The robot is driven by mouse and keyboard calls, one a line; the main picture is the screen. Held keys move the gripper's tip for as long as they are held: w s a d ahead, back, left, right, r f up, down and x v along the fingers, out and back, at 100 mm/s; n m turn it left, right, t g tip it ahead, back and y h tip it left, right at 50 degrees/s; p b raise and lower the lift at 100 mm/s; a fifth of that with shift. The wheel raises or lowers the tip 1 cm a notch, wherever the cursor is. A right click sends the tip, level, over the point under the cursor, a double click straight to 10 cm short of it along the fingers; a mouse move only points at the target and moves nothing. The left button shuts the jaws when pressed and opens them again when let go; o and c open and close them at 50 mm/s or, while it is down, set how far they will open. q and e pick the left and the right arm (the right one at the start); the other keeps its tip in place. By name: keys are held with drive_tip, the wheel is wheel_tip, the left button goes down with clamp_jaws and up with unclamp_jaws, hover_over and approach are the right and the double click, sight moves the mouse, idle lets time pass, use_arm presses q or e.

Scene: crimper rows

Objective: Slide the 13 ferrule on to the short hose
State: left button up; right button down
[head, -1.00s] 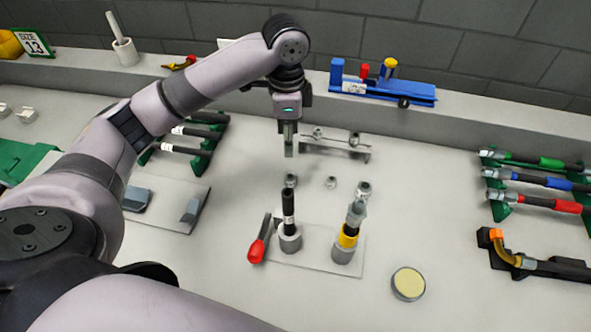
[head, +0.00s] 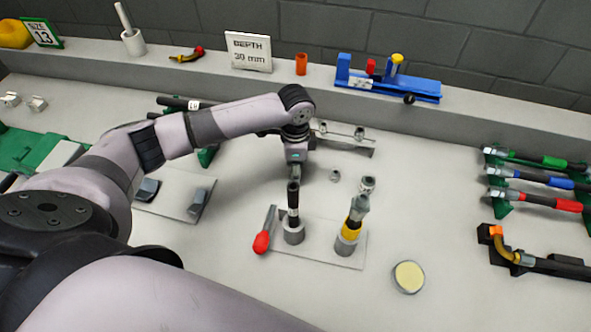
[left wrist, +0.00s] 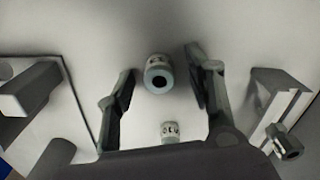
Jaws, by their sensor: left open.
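The black short hose (head: 293,208) stands upright in a grey cup (head: 292,233) on a light plate. My left gripper (head: 300,184) is low over the table just behind it, open and pointing down. In the left wrist view, a silver ferrule (left wrist: 157,73) with a dark bore lies between the open fingers (left wrist: 160,62); neither finger visibly touches it. In the head view that ferrule is hidden behind the gripper and hose. Two other ferrules stand to the right, a smaller one (head: 335,175) and a larger one (head: 367,184). Their size marks are unreadable. My right gripper is not in view.
A yellow-banded hose with a metal fitting (head: 352,222) stands in the second cup, right of the short hose. A red-handled tool (head: 264,236) lies left. A low metal rack (head: 345,143) stands behind. A round yellow-topped tin (head: 408,276) is front right. Signs read SIZE 13 (head: 41,33) and DEPTH (head: 249,52).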

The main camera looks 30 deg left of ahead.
use_arm(q)
drive_tip(key=shift+f, duration=0.35)
drive_tip(key=shift+c, duration=0.3)
clamp_jaws()
